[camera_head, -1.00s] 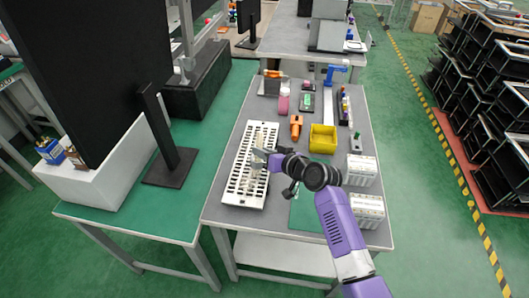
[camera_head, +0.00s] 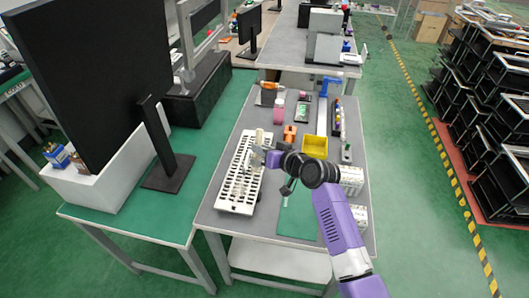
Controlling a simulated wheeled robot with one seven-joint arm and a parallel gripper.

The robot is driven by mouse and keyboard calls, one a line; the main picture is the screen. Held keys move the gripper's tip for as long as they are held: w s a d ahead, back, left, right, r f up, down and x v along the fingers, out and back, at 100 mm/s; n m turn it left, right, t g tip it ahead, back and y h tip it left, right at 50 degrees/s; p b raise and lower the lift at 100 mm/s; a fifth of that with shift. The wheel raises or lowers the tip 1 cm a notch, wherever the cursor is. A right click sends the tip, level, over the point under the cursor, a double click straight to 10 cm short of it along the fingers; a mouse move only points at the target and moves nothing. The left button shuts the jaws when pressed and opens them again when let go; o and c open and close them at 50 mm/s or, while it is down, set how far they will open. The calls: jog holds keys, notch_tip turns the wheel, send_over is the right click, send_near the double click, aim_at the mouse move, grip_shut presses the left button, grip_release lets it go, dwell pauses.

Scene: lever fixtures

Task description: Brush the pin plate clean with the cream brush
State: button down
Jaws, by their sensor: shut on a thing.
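The pin plate (camera_head: 229,202) is a long white slotted plate lying on the left part of the grey table. My gripper (camera_head: 262,154) is over the plate's right side, toward its far half. It is shut on the cream brush (camera_head: 260,137), whose light upper end shows just beyond the fingers. The brush's lower end is hard to tell from the pale plate, so I cannot tell whether the bristles touch it. Small marks on the plate are too fine to make out.
A yellow bin (camera_head: 315,147), an orange item (camera_head: 290,133) and a pink bottle (camera_head: 279,112) stand beyond my gripper. White boxes (camera_head: 351,179) stand at the right edge. A green mat (camera_head: 298,215) lies at the near side. A black monitor (camera_head: 92,75) stands on the left table.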

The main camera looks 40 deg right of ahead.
jog(key=shift+r+p, duration=0.45)
jog(key=shift+r, duration=0.5)
jog(key=shift+a, duration=0.1)
